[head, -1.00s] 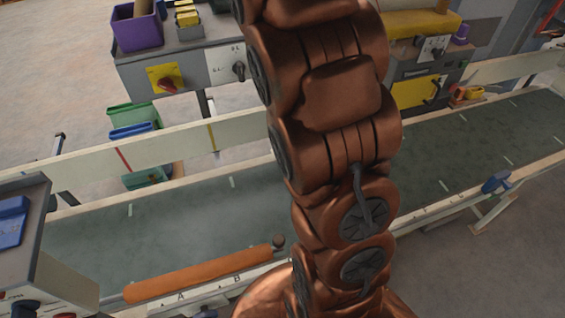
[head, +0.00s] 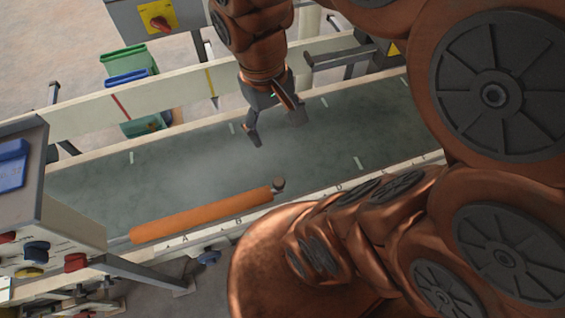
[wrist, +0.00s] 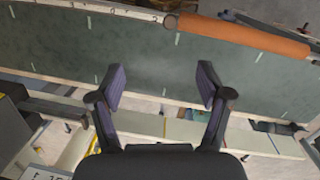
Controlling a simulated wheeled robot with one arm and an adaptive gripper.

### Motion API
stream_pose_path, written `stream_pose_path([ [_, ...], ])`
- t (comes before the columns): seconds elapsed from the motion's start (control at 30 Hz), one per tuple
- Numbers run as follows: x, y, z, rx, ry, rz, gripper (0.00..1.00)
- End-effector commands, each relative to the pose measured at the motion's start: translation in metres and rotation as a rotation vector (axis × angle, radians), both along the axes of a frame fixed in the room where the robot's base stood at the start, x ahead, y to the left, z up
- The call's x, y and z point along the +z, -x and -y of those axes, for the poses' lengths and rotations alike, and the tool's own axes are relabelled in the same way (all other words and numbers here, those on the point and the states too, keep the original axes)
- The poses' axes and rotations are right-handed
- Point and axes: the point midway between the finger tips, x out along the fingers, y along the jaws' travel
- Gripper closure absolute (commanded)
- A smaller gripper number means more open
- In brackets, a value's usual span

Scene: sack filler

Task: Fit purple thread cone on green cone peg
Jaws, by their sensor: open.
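I cannot make out the purple thread cone or the green cone peg in either current view. My gripper (head: 276,127) hangs over the far part of the grey-green conveyor belt (head: 185,175), fingers pointing down. It is open, with nothing between the fingers. The wrist view shows the two fingers (wrist: 162,88) wide apart over the belt. My arm covers much of the right side of the head view.
An orange roller (head: 200,215) lies along the belt's near edge, and shows in the wrist view (wrist: 245,37). A control box (head: 60,195) stands at left. Green (head: 123,60) and blue (head: 127,77) bins sit beyond the far rail (head: 85,123). The belt's middle is clear.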

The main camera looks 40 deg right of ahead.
Motion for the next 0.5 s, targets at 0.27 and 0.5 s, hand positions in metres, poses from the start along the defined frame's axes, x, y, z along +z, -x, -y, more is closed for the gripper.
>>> stream_pose_path([
  [0.27, -0.035, 0.056, -0.028, 0.085, -0.074, -0.052, 0.23],
  [0.5, -0.038, 0.061, -0.03, 0.094, -0.082, -0.056, 0.23],
])
